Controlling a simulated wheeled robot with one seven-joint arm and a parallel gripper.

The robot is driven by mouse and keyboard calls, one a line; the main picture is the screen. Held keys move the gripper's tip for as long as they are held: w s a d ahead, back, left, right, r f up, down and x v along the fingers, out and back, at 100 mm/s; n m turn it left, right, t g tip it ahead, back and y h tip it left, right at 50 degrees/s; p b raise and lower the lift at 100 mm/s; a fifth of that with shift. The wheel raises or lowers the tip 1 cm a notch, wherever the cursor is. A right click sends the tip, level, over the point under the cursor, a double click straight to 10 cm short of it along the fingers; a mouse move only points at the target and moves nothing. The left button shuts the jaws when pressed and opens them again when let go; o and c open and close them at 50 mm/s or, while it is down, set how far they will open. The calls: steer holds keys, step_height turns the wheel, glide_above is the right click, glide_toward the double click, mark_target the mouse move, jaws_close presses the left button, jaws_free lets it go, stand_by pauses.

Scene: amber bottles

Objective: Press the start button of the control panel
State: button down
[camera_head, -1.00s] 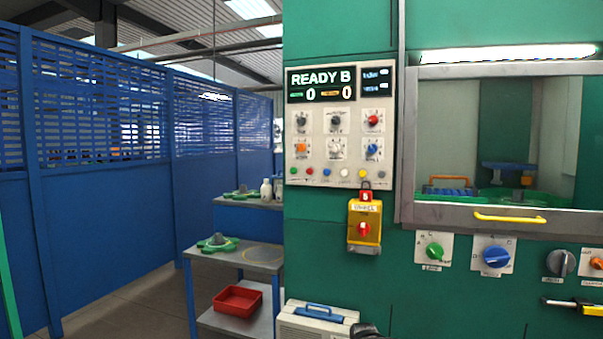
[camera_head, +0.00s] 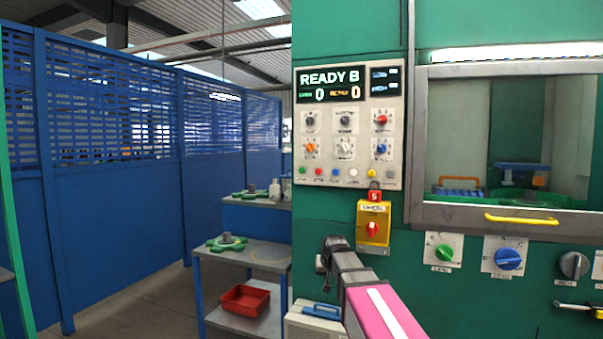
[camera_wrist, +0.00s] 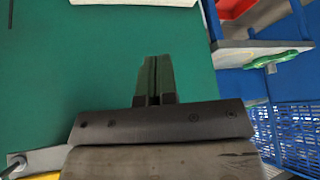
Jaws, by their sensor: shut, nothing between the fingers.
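The control panel (camera_head: 349,125) is a pale plate on the green wall with a "READY B" display, knobs and a row of small buttons. The leftmost button is green (camera_head: 302,170); the labels under the row are too small to read surely. My gripper (camera_head: 324,264) is below the panel, left of the yellow lockout box, apart from the buttons. In the wrist view my gripper (camera_wrist: 155,62) is shut and empty, with its fingers together before plain green wall. The buttons do not show in that view.
The yellow box (camera_head: 373,225) with a red padlock and red knob juts out under the panel. A white case (camera_head: 313,325) is below my arm. A table (camera_head: 240,258) with a red tray (camera_head: 245,299) stands left. A windowed door with a yellow handle (camera_head: 520,219) is right.

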mark_target(300, 172)
steer(key=w+a+r+t+y, duration=0.1)
steer(key=a+r, duration=0.3)
steer(key=r, duration=0.7)
steer(key=w+a+r+t+y, duration=0.1)
steer(key=a+r, duration=0.4)
steer(key=r, duration=0.7)
steer(key=w+a+r+t, duration=0.3)
steer(key=w+a+r, duration=0.1)
steer(key=r, duration=0.8)
steer(key=shift+a+r+y, duration=0.25)
steer(key=shift+y, duration=0.15)
steer(key=shift+w, duration=0.15)
steer(key=shift+w+d, duration=0.5)
steer(key=shift+w, duration=0.85)
steer(key=shift+w+d, duration=0.55)
steer(key=shift+w, duration=0.85)
steer(key=shift+w+d, duration=0.5)
steer(key=shift+w, duration=0.85)
steer(key=shift+w+d, duration=0.15)
steer(key=shift+w, duration=0.25)
